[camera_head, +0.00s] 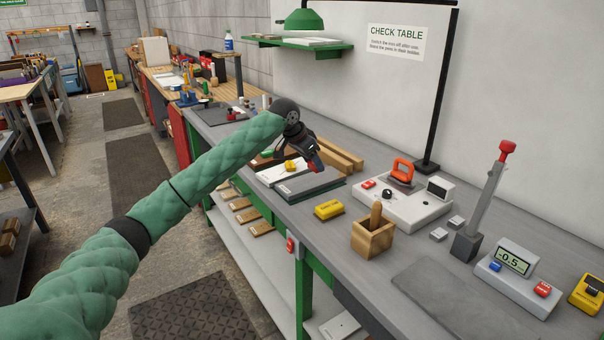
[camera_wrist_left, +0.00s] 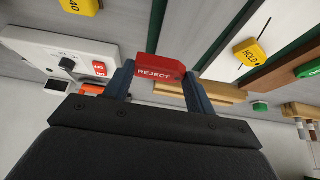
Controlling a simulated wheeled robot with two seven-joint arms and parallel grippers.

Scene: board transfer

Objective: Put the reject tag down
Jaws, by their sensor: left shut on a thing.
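My left gripper (camera_head: 312,157) is shut on the red reject tag (camera_head: 317,162). In the left wrist view the tag (camera_wrist_left: 160,69) sits between the two fingers, with its white REJECT lettering facing the camera. The gripper holds the tag over the check table (camera_head: 330,218), above or near the dark grey panel (camera_head: 308,188). I cannot tell exactly how high it is. My right gripper does not show.
A yellow tag marked HOLD (camera_wrist_left: 249,52) lies on a white panel beside the grey one. A yellow block (camera_head: 328,209), a wooden box (camera_head: 373,238) and a white device with an orange handle (camera_head: 402,171) stand to the right. Bare table lies between them.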

